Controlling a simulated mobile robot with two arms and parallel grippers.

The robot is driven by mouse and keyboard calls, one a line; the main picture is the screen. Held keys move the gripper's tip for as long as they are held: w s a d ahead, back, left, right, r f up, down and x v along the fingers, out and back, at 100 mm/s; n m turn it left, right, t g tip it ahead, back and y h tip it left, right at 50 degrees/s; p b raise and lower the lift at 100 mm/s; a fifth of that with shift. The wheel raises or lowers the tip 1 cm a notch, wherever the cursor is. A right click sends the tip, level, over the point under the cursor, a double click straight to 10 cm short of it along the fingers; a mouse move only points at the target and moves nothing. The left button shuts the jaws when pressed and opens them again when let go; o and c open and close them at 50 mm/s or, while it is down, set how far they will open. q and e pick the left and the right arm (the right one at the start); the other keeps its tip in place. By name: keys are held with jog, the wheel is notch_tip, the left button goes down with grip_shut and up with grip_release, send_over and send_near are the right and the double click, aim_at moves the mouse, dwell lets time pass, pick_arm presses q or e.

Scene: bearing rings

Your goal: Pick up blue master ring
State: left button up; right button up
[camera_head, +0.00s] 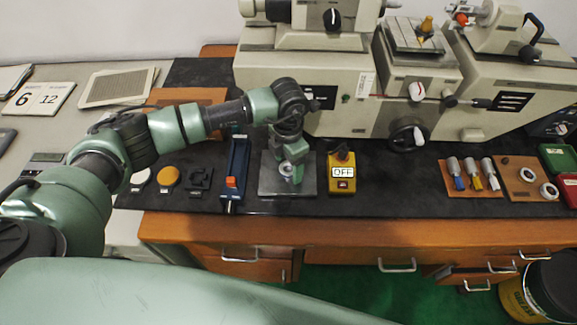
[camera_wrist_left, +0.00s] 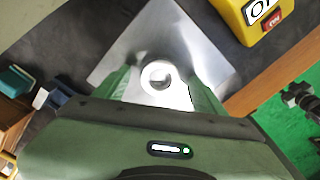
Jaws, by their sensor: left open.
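A small pale metal ring (camera_head: 286,171) sits on the square steel plate (camera_head: 304,187) on the dark bench mat. In the left wrist view the ring (camera_wrist_left: 158,75) looks bright silver with a dark centre; no blue shows on it, so I cannot tell whether it is the blue master ring. My left gripper (camera_head: 290,172) points down over the plate. Its open green fingers (camera_wrist_left: 160,88) stand on either side of the ring, and I cannot tell whether they touch it. The gripper partly hides the ring in the head view.
A yellow OFF switch box (camera_head: 342,178) stands right of the plate, and a blue gauge stand (camera_head: 236,172) left of it. Three handled gauges (camera_head: 475,184) and a brown board (camera_head: 522,192) with two pale rings (camera_head: 549,190) lie right. The grey machine (camera_head: 345,85) stands behind.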

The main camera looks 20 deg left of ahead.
pick_arm(q)
jog(key=c, duration=1.5)
grip_shut()
jog(key=shift+r, duration=0.15)
